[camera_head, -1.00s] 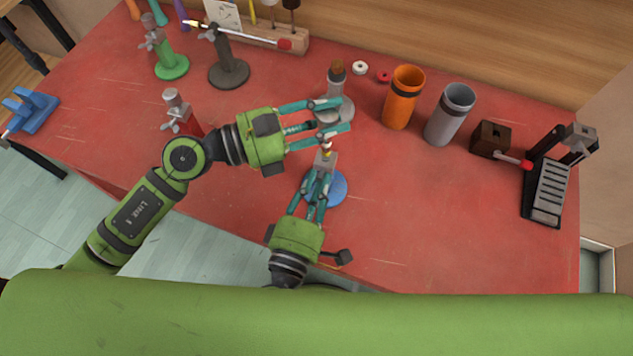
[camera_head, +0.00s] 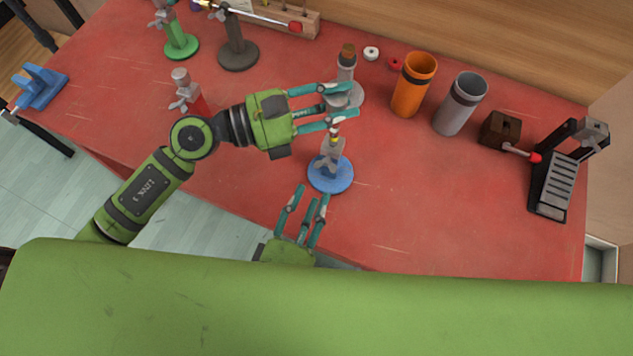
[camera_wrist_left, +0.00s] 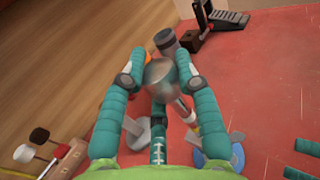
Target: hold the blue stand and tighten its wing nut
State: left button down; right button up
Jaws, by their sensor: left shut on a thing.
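The blue stand (camera_head: 330,178) stands upright on the red table, with a grey post, a wing nut (camera_head: 321,166) and a banded top. Part of its blue base shows in the left wrist view (camera_wrist_left: 207,164). My left gripper (camera_head: 336,106) is above the stand's top, in front of the grey stand. In the wrist view its fingers are shut on a round grey metallic thing (camera_wrist_left: 160,73); I cannot tell exactly what it is. My right gripper (camera_head: 311,194) is open and empty, on the near side of the blue stand and apart from it.
A grey stand (camera_head: 346,68) is just beyond my left fingers. An orange cup (camera_head: 413,85), a grey cup (camera_head: 460,103), a brown block (camera_head: 500,130) and a black pedal (camera_head: 553,185) stand at the right. Green (camera_head: 181,46), dark (camera_head: 238,55) and red (camera_head: 199,101) stands are at the left.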

dwell(0.4)
pick_arm(q)
jog(key=c, duration=0.8)
grip_release()
jog(key=shift+c, duration=0.2)
